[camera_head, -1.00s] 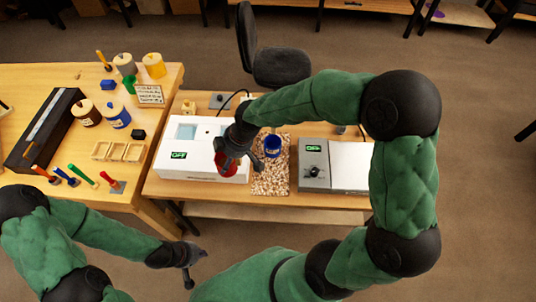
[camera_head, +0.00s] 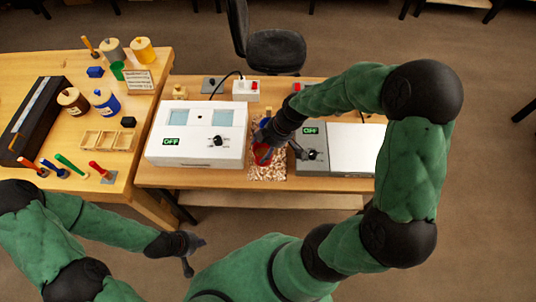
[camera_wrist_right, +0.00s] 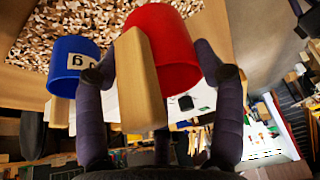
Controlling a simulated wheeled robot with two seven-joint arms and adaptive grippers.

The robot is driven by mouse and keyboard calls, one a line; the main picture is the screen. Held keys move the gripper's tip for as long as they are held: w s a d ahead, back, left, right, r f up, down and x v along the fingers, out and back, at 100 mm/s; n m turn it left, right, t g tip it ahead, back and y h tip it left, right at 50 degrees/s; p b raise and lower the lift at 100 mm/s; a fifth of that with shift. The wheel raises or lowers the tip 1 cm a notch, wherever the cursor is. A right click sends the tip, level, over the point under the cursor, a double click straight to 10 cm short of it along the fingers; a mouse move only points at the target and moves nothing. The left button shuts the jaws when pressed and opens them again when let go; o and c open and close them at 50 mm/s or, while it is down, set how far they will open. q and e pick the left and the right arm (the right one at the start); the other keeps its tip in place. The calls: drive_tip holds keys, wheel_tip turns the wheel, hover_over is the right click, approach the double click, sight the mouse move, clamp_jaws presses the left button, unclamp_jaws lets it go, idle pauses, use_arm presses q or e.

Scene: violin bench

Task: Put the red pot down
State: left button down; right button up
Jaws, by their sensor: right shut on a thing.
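The red pot (camera_head: 262,154) is in my right gripper (camera_head: 268,142), over the speckled mat (camera_head: 267,174). In the right wrist view, the red pot (camera_wrist_right: 166,45) has a pale wooden handle (camera_wrist_right: 140,80) between the two dark fingers of the right gripper (camera_wrist_right: 155,60). The blue pot (camera_wrist_right: 73,62) stands close beside it, to the left in that view. In the head view the blue pot is mostly hidden behind my gripper. Whether the red pot touches the mat cannot be told. My left gripper (camera_head: 192,254) is empty, fingers apart, in front of the bench.
A white device (camera_head: 197,148) marked OFF stands left of the mat. A grey device (camera_head: 312,160) with a white plate (camera_head: 350,150) stands right of it. The left table holds several jars, a wooden divided tray (camera_head: 107,140) and colored-handled tools. The mat's front part is clear.

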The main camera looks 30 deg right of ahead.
sight(265, 150)
drive_tip(key=shift+s+d+f, duration=0.1)
drive_tip(key=shift+d+f, duration=0.2)
drive_tip(key=shift+f, duration=0.05)
drive_tip(key=f, duration=0.1)
drive_tip(key=f+b, duration=0.1)
drive_tip(key=f, duration=0.1)
drive_tip(key=shift+d+f, duration=0.2)
drive_tip(key=shift+f, duration=0.1)
drive_tip(key=shift+s+r, duration=0.1)
drive_tip(key=o, duration=0.7)
drive_tip(key=shift+f+b, duration=0.2)
drive_tip(key=shift+b, duration=0.15)
drive_tip(key=o, duration=0.5)
drive_tip(key=shift+c, duration=0.2)
drive_tip(key=shift+r, duration=0.1)
